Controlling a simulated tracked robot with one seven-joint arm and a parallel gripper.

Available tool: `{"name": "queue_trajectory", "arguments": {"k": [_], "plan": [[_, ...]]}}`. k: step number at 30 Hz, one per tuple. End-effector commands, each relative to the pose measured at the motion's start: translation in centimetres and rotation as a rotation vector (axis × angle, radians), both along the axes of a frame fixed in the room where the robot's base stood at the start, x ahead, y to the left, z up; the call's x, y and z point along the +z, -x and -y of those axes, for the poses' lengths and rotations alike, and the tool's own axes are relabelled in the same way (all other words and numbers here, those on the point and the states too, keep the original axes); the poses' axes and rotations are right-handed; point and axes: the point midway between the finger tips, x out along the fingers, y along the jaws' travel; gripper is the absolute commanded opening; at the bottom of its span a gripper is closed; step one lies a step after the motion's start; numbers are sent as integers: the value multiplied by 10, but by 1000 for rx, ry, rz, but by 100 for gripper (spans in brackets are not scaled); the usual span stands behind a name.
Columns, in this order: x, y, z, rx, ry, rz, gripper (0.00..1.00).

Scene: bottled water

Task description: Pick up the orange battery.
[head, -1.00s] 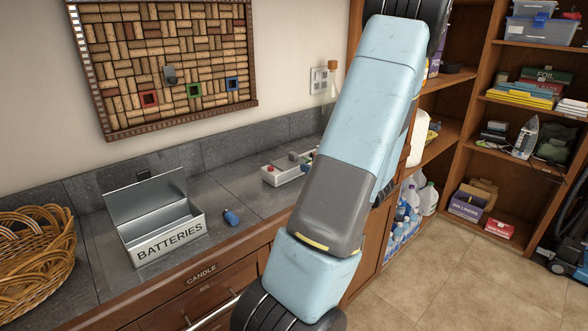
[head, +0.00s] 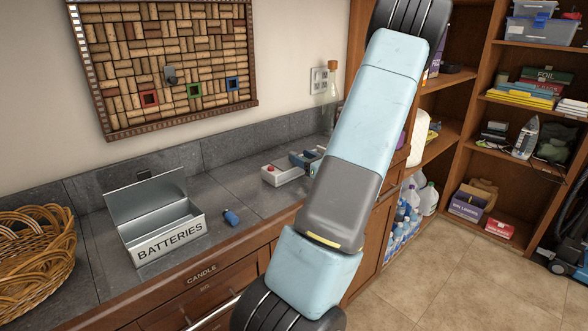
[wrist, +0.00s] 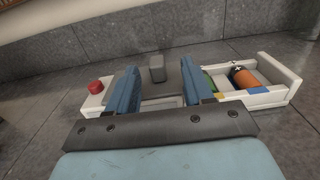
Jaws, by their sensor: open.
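The orange battery (wrist: 243,77) lies in the right-hand compartment of a pale tray-like device (wrist: 267,97), seen in the wrist view. A green object, partly hidden by my right finger, lies just left of it. My gripper (wrist: 160,88) is open, its two blue fingers apart with nothing held between them. It is over the middle of the device, left of the orange battery and apart from it. In the head view the device (head: 284,175) stands on the counter, partly hidden by my arm and gripper (head: 305,159). I cannot make out the orange battery there.
A grey upright post (wrist: 156,67) and a red button (wrist: 95,87) are on the device. A blue battery (head: 231,217) lies on the counter by an open metal BATTERIES box (head: 170,238). A wicker basket (head: 35,250) is at far left. A clear bottle (head: 331,95) stands behind.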

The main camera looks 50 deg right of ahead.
Motion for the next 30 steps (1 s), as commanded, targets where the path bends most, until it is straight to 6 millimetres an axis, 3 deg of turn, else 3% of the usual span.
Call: {"name": "queue_trajectory", "arguments": {"k": [10, 18, 30], "plan": [[0, -42, 7, 2, 0, 0, 51], [0, -47, 8, 0, 0, 0, 51], [0, -47, 8, 0, 0, 0, 14]]}}
